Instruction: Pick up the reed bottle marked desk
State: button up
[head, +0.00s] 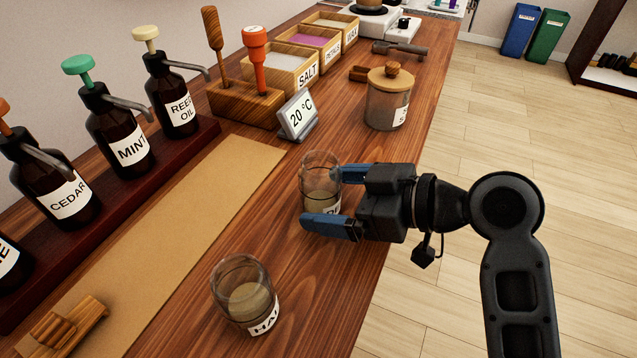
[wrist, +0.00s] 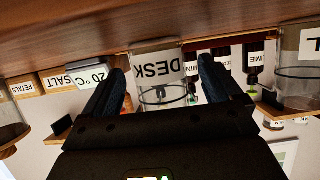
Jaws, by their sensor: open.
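The glass bottle marked DESK (head: 319,170) stands upright on the wooden counter, with a pale layer of liquid inside. My gripper (head: 325,198) is open at the counter's right side, with one blue finger on the far side of the bottle and one on the near side. In the head view the lower finger hides part of its label. In the wrist view, which is upside down, the DESK label (wrist: 158,68) shows between the open fingers (wrist: 161,78). I cannot tell whether either finger touches the glass.
A similar glass bottle marked HAL (head: 243,290), its label partly visible, stands nearer. Dark pump bottles, including MINT (head: 125,135) and REED OIL (head: 172,98), line the left. A 20 °C sign (head: 298,117) and a lidded jar (head: 388,100) stand beyond. The tan mat (head: 190,210) is mostly clear.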

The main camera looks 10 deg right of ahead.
jog(key=shift+x, duration=1.25)
jog(key=shift+c, duration=0.3)
jog(key=c, duration=1)
jog(key=shift+r, duration=0.1)
jog(key=shift+c, duration=0.5)
